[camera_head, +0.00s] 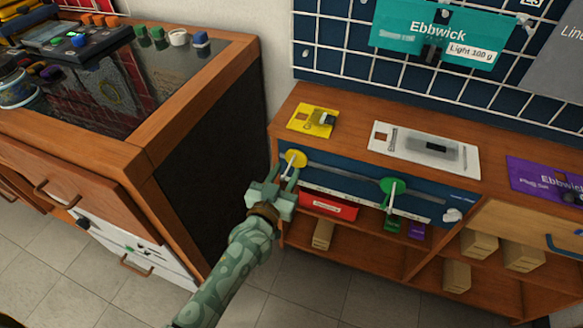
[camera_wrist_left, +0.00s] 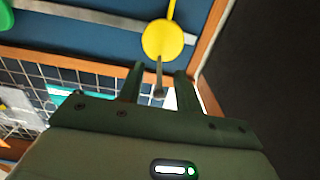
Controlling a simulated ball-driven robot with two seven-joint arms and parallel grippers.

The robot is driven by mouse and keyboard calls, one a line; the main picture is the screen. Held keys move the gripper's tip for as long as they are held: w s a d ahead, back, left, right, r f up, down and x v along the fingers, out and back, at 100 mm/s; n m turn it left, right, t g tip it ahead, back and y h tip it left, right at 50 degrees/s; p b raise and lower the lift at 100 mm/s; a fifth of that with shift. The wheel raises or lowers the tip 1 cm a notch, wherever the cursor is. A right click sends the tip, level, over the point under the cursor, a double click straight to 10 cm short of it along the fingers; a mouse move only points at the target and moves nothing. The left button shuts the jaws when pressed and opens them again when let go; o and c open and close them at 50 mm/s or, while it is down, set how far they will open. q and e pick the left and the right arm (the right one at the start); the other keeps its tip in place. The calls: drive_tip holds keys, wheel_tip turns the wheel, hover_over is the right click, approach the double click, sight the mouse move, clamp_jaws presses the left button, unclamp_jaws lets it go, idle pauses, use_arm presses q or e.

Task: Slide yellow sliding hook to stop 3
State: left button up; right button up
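The yellow sliding hook (camera_head: 294,158) sits at the left end of the grey rail (camera_head: 345,174) on the blue panel. In the left wrist view its yellow disc (camera_wrist_left: 162,39) shows with a thin rod sticking out towards me. My left gripper (camera_head: 283,174) is just in front of the hook. In the left wrist view the gripper (camera_wrist_left: 158,82) has its two fingers apart, one on each side of the rod, with gaps visible. The rod does not look clamped. No stop 3 marking is readable. My right gripper is not in view.
A green sliding hook (camera_head: 393,186) is farther right on the rail, and a white knob (camera_head: 452,215) is near the panel's right end. A red box (camera_head: 328,206) lies on the shelf below. A dark-sided wooden cabinet (camera_head: 205,150) stands left of my arm.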

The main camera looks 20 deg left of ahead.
sight(295, 154)
use_arm(q)
drive_tip(key=shift+w+f+b, duration=0.15)
drive_tip(key=shift+w+b, duration=0.15)
drive_tip(key=shift+w, duration=0.9)
drive_tip(key=shift+w+r, duration=0.2)
drive_tip(key=shift+w, duration=0.2)
clamp_jaws()
